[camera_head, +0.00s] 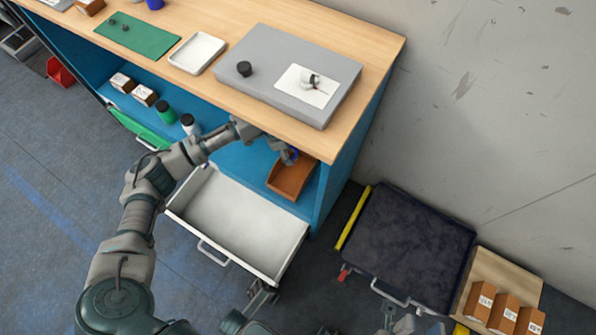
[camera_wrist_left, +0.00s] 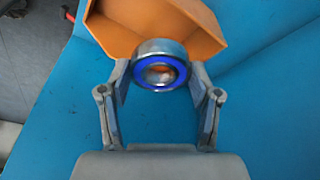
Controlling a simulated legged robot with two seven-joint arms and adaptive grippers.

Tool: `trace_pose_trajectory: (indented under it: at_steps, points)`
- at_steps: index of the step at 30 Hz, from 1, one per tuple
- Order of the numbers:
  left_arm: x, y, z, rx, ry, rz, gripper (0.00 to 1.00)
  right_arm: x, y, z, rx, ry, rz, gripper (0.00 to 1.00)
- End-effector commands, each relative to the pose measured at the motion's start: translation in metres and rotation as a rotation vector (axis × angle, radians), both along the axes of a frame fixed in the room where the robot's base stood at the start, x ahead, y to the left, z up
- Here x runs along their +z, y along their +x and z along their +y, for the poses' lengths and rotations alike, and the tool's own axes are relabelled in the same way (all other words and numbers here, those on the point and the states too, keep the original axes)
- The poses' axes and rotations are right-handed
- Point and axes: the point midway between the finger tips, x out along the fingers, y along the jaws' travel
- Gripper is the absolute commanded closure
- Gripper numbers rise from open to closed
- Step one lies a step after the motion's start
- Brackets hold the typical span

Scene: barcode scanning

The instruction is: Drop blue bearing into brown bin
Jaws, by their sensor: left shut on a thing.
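The blue bearing (camera_wrist_left: 160,67) is a metal ring with a blue face. My left gripper (camera_wrist_left: 158,78) is shut on it, with one finger on each side. In the head view, my left gripper (camera_head: 286,150) reaches under the tabletop, and a bit of blue shows at its tip. The brown bin (camera_head: 291,180) stands on the blue shelf just below the gripper tip. In the left wrist view the bin (camera_wrist_left: 205,38) lies just beyond the bearing, which overlaps its near edge. A grey part of my right gripper (camera_head: 402,322) shows at the bottom edge; its fingers are unclear.
A white open drawer (camera_head: 240,222) juts out below the shelf. The wooden tabletop (camera_head: 370,48) overhangs the bin. Boxes (camera_head: 133,89) and bottles (camera_head: 177,120) stand on the shelf at left. A dark cart (camera_head: 408,245) stands at right.

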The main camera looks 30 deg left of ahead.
Motion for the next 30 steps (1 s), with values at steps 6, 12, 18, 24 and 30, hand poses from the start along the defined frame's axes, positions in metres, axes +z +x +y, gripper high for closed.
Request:
trace_pose_trajectory:
  at_steps: [6,12,18,24,30]
  points:
    - [0.003,0.001,0.000,0.001,0.000,-0.004,0.32,-0.001,0.004,0.001,0.000,-0.001,0.003,0.60]
    - [0.002,0.001,0.000,0.001,0.000,-0.003,0.08,-0.001,0.004,0.001,0.000,-0.001,0.004,0.60]
    - [0.001,0.000,0.000,0.001,0.000,-0.001,0.08,-0.001,0.003,0.001,0.000,0.000,0.004,0.60]
    - [0.021,-0.002,0.006,0.001,0.000,-0.004,0.08,0.001,0.000,0.000,0.001,-0.001,0.001,0.60]
    - [0.054,-0.007,0.013,0.002,-0.001,-0.003,0.08,0.000,0.000,0.000,0.001,-0.001,0.001,0.60]
